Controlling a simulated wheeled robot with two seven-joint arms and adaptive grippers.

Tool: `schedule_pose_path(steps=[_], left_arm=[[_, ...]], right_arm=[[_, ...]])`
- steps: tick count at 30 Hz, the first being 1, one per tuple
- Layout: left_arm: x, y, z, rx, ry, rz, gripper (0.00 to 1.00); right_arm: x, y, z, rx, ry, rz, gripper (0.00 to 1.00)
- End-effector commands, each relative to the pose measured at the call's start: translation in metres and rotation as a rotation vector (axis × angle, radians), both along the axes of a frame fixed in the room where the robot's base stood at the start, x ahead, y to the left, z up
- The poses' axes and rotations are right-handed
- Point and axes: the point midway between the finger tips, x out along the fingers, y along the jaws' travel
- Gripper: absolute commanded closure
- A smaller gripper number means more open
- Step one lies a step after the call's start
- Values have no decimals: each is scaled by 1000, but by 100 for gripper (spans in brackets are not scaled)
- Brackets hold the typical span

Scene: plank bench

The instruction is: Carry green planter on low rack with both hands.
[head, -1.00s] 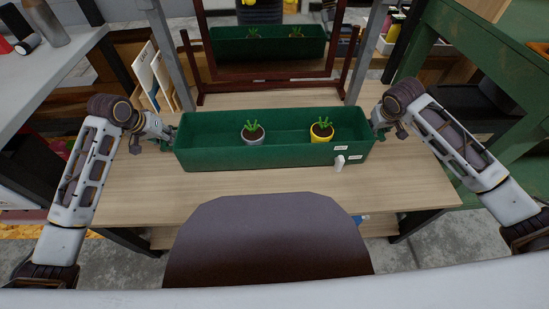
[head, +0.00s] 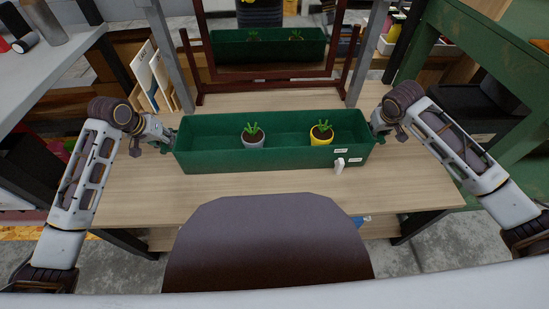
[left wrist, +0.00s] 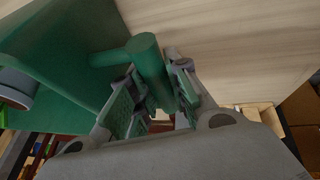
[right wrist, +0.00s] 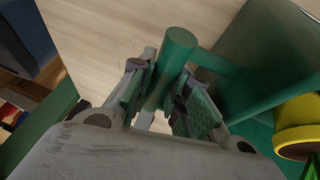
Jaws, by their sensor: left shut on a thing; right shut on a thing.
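The long green planter (head: 260,157) is level above the middle of the plank bench; I cannot tell whether its base touches the boards. It holds a grey pot (head: 254,142) and a yellow pot (head: 320,140), each with a small green plant. My left gripper (head: 170,140) is shut on the planter's left handle, a green bar (left wrist: 150,70) between its fingers in the left wrist view. My right gripper (head: 376,125) is shut on the right handle, a green bar (right wrist: 170,65) in the right wrist view. I cannot make out a low rack for certain.
The plank bench (head: 270,184) has bare boards in front of the planter. Behind stands a dark wooden frame (head: 268,86) with a mirror reflecting the planter. A grey table (head: 45,75) is left, a green table (head: 520,80) right.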

Motion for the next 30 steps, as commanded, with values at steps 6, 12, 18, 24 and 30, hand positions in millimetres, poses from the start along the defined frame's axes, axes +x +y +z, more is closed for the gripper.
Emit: schedule_pose_path(steps=[6,12,18,24,30], left_arm=[[1,2,-2,2,-5,3,100],[0,2,-6,2,1,3,77],[0,1,-5,1,0,2,60],[0,0,-5,1,0,0,60],[0,0,-3,0,0,0,60]], right_arm=[[1,-2,-2,-3,-5,-3,100],[0,-2,-5,-3,1,-3,77],[0,-1,-5,-1,0,-2,60],[0,0,-5,0,0,0,60],[0,1,-4,1,0,1,60]])
